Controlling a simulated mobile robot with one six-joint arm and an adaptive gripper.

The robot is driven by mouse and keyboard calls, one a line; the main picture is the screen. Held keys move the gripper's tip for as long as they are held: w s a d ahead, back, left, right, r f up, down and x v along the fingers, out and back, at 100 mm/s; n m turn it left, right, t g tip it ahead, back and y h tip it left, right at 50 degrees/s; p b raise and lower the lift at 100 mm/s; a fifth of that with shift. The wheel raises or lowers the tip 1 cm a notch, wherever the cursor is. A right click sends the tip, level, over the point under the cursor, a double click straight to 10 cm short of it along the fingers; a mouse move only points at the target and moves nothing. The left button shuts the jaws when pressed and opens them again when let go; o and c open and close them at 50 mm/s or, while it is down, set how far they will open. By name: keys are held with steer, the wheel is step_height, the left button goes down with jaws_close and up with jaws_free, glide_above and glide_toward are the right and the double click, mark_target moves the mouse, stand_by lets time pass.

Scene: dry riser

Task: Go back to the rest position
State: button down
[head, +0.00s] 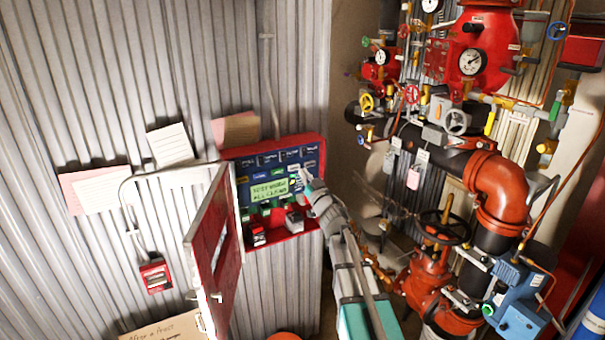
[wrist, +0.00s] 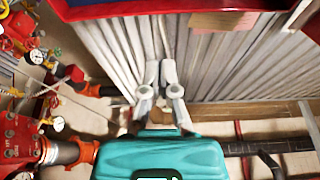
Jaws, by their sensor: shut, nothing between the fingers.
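My gripper (wrist: 160,84) is shut and empty in the wrist view, its two grey fingers close together in front of the corrugated wall. In the head view my gripper (head: 306,182) is at the right part of the red alarm panel (head: 312,226), in front of its blue face; whether it touches cannot be told. The panel has a lit green display (head: 277,191) and rows of labelled keys. Its red door (head: 215,255) stands open to the left. The panel's red edge (wrist: 150,8) also shows at the top of the wrist view.
Red and orange pipework with valves and gauges (head: 472,62) fills the right side, close to my arm. A small red call box (head: 155,275) and paper sheets (head: 170,145) are on the corrugated wall. A cardboard sign (head: 165,330) is at the bottom left.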

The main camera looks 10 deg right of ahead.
stand_by(0.3)
steer(key=s+d+f+m+g+h+b, duration=0.25)
steer(key=s+f+g+h, duration=0.25)
steer(key=f, duration=0.5)
steer(key=s+d+f+m+g+h+b, duration=0.2)
steer(key=s+f+m+g+h, duration=0.3)
steer(key=f, duration=0.5)
steer(key=s+a+f+n+g+y+b, duration=0.1)
steer(key=s+a+f+g, duration=0.3)
steer(key=s, duration=0.7)
steer(key=s+a+f+n+g+y+b, duration=0.1)
steer(key=s+a+f+n+g+y, duration=0.2)
steer(key=s+f+g, duration=0.3)
steer(key=s+a+f, duration=0.1)
steer(key=s, duration=0.4)
steer(key=shift+f+g, duration=0.15)
steer(key=shift+g, duration=0.25)
